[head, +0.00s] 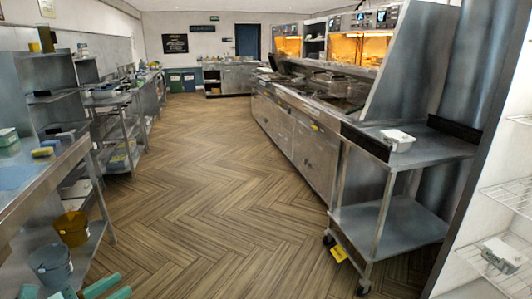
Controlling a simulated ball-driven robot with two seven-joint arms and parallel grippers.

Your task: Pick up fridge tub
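A pale tub with a grey top (503,254) sits on the lower wire shelf of the open white fridge at the right edge. A similar white tub (397,140) stands on the steel side table, left of the fridge. I cannot tell from looks alone which is the fridge tub, but the first one is inside the fridge. Teal finger parts of my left gripper (109,286) show at the bottom left, cut off by the frame. They are far from both tubs, and no held object shows. My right gripper is not visible.
The steel side table (395,220) stands on wheels beside the fridge, with a yellow tag low at its front. An upper wire shelf (512,196) sits above the tub. A left bench (40,180) has buckets beneath. The wooden floor (215,190) between is clear.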

